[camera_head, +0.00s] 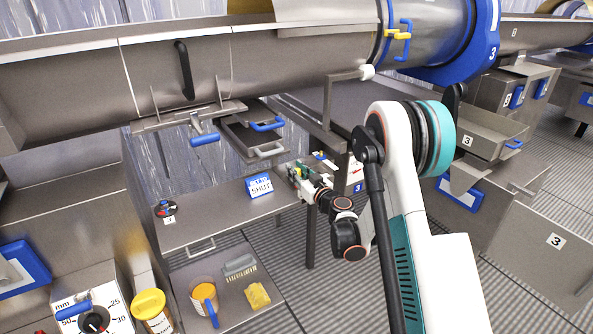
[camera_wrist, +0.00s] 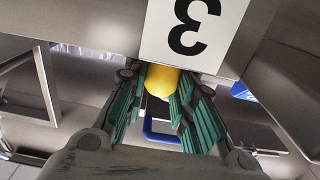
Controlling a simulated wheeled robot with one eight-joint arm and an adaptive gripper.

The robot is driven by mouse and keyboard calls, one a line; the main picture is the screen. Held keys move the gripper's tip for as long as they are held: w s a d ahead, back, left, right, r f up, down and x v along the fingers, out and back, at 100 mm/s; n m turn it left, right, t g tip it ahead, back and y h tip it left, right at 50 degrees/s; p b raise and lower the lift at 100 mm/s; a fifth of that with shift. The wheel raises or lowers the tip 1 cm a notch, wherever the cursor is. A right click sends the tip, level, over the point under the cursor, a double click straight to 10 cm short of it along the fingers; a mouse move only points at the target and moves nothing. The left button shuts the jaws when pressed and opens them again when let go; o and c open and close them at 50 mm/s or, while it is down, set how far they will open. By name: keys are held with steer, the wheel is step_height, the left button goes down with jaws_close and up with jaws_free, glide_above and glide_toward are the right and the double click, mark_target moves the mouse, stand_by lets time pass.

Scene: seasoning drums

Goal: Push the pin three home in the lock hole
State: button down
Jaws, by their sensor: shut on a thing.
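In the wrist view, my gripper (camera_wrist: 157,95) is closed around a yellow rounded piece (camera_wrist: 160,80), with its green ribbed fingers on both sides. I take this piece to be the pin three. It sits just under the edge of a white plate marked 3 (camera_wrist: 195,30), which appears upside down. The lock hole is not visible; the metal edge and the fingers hide the pin's far end.
A blue loop handle (camera_wrist: 160,135) is just behind the fingers. In the head view, a blue-framed sign (camera_head: 260,187) stands left of my gripper. The large drum (camera_head: 435,35) is above.

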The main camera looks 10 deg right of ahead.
steer(key=c, duration=1.3)
jaws_free()
steer(key=shift+s, duration=0.1)
steer(key=v, duration=0.7)
steer(key=shift+s, duration=0.15)
steer(key=shift+r, duration=0.1)
